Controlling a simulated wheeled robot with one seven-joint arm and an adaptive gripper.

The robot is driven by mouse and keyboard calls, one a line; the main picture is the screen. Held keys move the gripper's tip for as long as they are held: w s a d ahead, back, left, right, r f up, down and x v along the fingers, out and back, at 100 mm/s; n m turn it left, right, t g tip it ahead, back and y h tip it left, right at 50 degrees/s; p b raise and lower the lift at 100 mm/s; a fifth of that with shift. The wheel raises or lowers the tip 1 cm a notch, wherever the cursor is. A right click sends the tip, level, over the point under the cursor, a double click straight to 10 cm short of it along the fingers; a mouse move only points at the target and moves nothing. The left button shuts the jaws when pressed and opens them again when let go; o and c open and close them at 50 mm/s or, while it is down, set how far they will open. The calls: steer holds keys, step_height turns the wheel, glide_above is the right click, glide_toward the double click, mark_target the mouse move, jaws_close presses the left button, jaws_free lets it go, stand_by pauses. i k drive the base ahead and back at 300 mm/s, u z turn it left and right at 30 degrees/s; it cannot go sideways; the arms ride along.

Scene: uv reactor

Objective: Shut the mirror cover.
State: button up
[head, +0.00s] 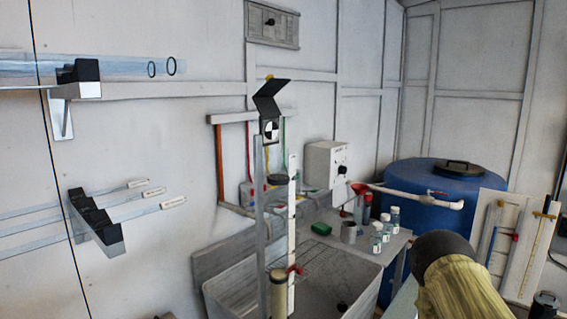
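A black hinged flap (268,97), which looks like the mirror cover, is at the top of a tall grey post (261,190) in the head view. It is bent in an angled fold and stands open. Below it, a small plate with a black-and-white quartered target (271,130) faces me uncovered. I cannot make out a mirror surface for certain. My gripper is not in view.
A grey basin (235,296) surrounds the foot of the post. A white post (292,235) stands close beside it. Small bottles (376,237) stand on a bench to the right, before a blue barrel (420,195). A yellow, black-ended cylinder (460,285) fills the lower right.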

mark_target(265, 102)
steer(key=k, duration=1.1)
steer(key=u, duration=0.65)
steer(key=i, duration=1.55)
steer(key=z, duration=0.8)
